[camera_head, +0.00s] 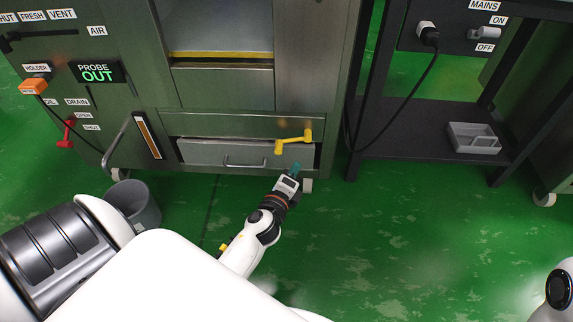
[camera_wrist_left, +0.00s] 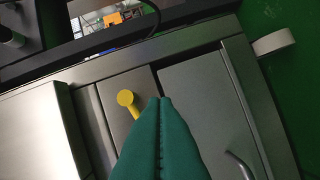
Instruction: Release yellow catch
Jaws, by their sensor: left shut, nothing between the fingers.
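The yellow catch (camera_head: 293,143) is on the machine's front, at the upper right corner of the grey drawer. Its arm lies nearly level, slightly higher at the right end. In the left wrist view its round yellow knob (camera_wrist_left: 126,99) shows left of the fingertips, and part of its arm is hidden behind them. My left gripper (camera_head: 295,168) is just below the catch in the head view. Its teal fingers (camera_wrist_left: 162,100) are pressed together with nothing between them. They appear apart from the catch. My right gripper is not in view.
The grey drawer (camera_head: 215,153) has a bar handle (camera_head: 246,163) and looks closed. A dark bucket (camera_head: 143,207) stands on the floor at left. A dark stand (camera_head: 400,130) with a grey tray (camera_head: 473,138) is at right. The green floor in front is clear.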

